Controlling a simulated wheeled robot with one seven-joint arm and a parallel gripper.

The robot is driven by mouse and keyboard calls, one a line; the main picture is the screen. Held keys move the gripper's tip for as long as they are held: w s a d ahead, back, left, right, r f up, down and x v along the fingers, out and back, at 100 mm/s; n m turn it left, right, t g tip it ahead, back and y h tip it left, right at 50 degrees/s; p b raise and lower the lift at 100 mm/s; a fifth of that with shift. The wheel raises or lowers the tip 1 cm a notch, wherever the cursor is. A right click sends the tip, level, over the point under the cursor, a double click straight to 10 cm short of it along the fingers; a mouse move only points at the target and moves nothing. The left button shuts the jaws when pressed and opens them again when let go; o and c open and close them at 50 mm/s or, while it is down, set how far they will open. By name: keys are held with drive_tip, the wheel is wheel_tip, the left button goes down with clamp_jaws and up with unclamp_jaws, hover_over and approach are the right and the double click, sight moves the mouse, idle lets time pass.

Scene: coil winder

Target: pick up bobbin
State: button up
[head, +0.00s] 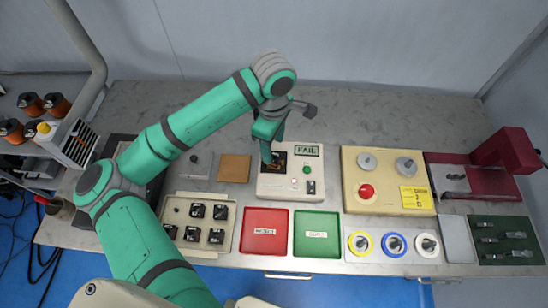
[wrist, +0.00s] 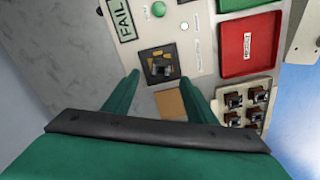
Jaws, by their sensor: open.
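A dark bobbin (wrist: 160,68) sits in the black nest of the cream tester. In the head view the nest (head: 280,159) is partly hidden by my gripper. The tester (head: 270,188) has a display reading FAIL (head: 307,150). My gripper (head: 266,156) is open and points down at the nest. In the wrist view its two green fingers (wrist: 162,82) are spread on either side of the bobbin's line, apart from it, with nothing between them. More dark bobbins (head: 197,211) stand in a beige tray (head: 235,222), also seen in the wrist view (wrist: 248,88).
A red bin (head: 264,245) and a green bin (head: 316,247) lie in front of the tester. A brown pad (head: 234,168) lies left of it. A cream box with a red button (head: 366,191) stands right. Bare grey table (head: 400,115) lies behind.

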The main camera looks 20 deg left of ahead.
sight(274, 155)
drive_tip(key=shift+s+d+f, duration=0.15)
drive_tip(key=shift+f, duration=2.55)
drive_tip(key=c, duration=1.3)
drive_tip(key=shift+o, duration=0.2)
